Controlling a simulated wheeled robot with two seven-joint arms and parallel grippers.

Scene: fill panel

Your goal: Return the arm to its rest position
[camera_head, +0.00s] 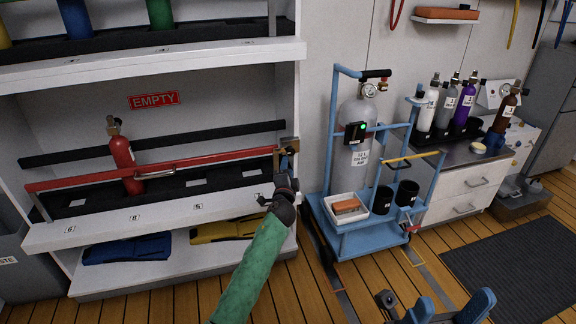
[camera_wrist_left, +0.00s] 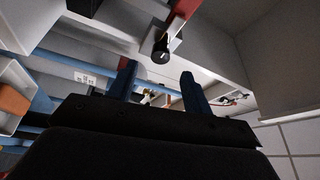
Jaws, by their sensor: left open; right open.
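My left arm, in a green sleeve, reaches up from the bottom middle of the head view. Its gripper (camera_head: 287,160) is beside the right end of the red bar (camera_head: 200,166) across the EMPTY shelf; the small overlap there hides whether they touch. In the left wrist view the two blue fingers (camera_wrist_left: 156,84) are apart with nothing held between them. A red piece with a dark round end (camera_wrist_left: 162,52) shows beyond the fingers. My right gripper (camera_head: 437,308) is low at the bottom right of the head view, its blue fingers apart and empty.
A red cylinder (camera_head: 123,163) stands behind the bar on the white shelf (camera_head: 160,226). A blue cart (camera_head: 365,243) with a grey cylinder (camera_head: 357,115) stands right of my left arm. Several small cylinders stand on the counter (camera_head: 478,153). Open floor lies around the dark mat (camera_head: 515,265).

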